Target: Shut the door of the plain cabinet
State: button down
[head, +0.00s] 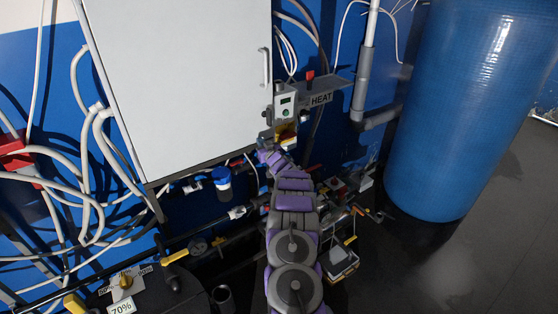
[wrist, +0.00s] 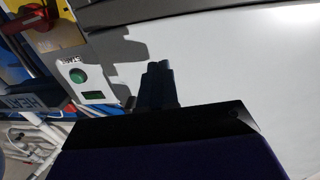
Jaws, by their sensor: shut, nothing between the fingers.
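The plain cabinet has a large white door (head: 185,80) at upper left in the head view, with a light vertical handle (head: 265,66) near its right edge. The door looks flush or nearly so with the cabinet; I cannot tell whether it is fully shut. My gripper (head: 266,136) is by the door's lower right corner, with its fingers together and empty. In the wrist view the dark fingers (wrist: 157,78) point at a broad white surface (wrist: 220,75), seemingly the cabinet, with a shadow beside them. Whether they touch it is unclear.
A control box with a green button (head: 285,101) and a HEAT label (head: 320,99) are right of the door. A large blue tank (head: 465,100) stands at right. Pipes, white hoses and a valve with a 70% label (head: 122,307) crowd below and left. Floor at lower right is clear.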

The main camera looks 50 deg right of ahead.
jog(key=shift+s+d+f+v, duration=0.25)
jog(key=shift+d+f+v, duration=0.35)
jog(key=shift+v, duration=4.45)
jog(key=w+a+r+g+y+b, duration=0.1)
jog(key=w+a+r+g+b, duration=0.15)
jog(key=a, duration=0.55)
jog(key=w+a+r+g+b, duration=0.1)
jog(key=w+a+r+g, duration=0.15)
jog(key=a, duration=0.55)
jog(key=s+a+r+n+g+y+b, duration=0.1)
jog(key=s+a+g+y+b, duration=0.35)
jog(key=a, duration=1.05)
jog(key=s+a+n+g, duration=0.2)
jog(key=s+a+g, duration=0.1)
jog(key=s+a, duration=1.3)
jog(key=s+a+f+g+b, duration=0.1)
jog(key=s+a+g, duration=0.1)
jog(key=s, duration=0.7)
jog(key=s+a+f+n+g+b, duration=0.1)
jog(key=s+a, duration=0.3)
jog(key=s, duration=0.6)
jog(key=s+a+g+b, duration=0.1)
jog(key=s+a+g, duration=0.2)
jog(key=s, duration=0.6)
jog(key=shift+s+a+f+y+b, duration=0.25)
jog(key=shift+a+f+y+b, duration=0.15)
jog(key=shift+a+y, duration=0.05)
